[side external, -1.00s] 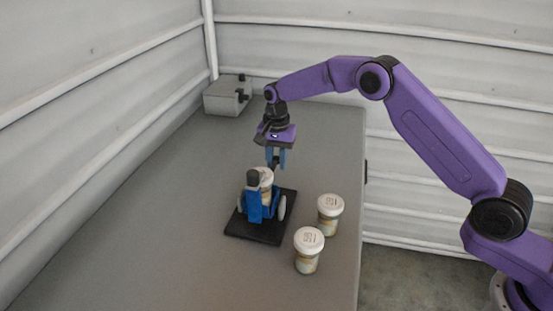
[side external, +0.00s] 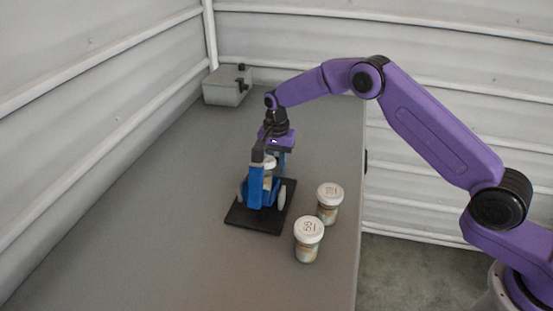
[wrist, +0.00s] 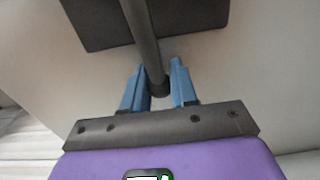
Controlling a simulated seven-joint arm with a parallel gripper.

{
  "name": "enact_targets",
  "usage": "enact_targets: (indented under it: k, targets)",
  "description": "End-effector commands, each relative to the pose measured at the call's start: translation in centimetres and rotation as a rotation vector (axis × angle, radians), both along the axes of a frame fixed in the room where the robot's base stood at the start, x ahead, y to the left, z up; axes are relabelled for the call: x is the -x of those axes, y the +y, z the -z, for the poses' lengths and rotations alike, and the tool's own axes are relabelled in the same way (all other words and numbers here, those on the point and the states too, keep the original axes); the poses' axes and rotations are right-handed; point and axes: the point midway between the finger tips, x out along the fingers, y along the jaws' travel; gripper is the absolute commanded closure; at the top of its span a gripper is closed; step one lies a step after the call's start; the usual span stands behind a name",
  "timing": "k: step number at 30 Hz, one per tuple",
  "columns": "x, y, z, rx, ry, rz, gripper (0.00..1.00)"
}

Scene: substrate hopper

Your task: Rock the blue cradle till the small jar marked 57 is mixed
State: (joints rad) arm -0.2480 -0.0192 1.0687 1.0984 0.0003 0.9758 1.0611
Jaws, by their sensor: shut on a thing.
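The blue cradle (side external: 256,186) stands on a black base plate (side external: 242,219) with pale round discs at its sides. A pale jar (side external: 269,163) shows partly in the cradle, behind its blue frame. I cannot read its mark. A dark handle bar (side external: 258,151) rises from the cradle. My gripper (side external: 281,160) is at the cradle's far side, partly hidden behind the bar and frame. In the wrist view my blue fingers (wrist: 159,92) are shut on the dark handle bar (wrist: 147,45), one on each side near its end.
Two white-lidded jars stand right of the base plate: one nearer the camera (side external: 308,239) and one behind it (side external: 329,202), by the table's right edge. A grey box with dark knobs (side external: 227,87) sits at the far corner. The table's left side is clear.

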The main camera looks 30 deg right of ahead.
Motion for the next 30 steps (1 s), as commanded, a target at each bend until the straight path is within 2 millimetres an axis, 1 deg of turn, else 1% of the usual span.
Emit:
enact_targets:
  k: [4,8,21,24,30]
  targets:
    - [-0.1,-0.1,0.0,0.0,-0.001,0.001,0.83]
    - [-0.1,-0.1,-0.5,0.0,-0.003,0.001,0.83]
    - [-0.2,-0.1,-4.2,-0.001,-0.004,0.001,0.83]
    - [-0.2,-0.1,-4.8,-0.001,-0.004,0.001,0.83]
    - [-0.2,-0.1,-4.9,-0.001,-0.005,0.002,0.83]
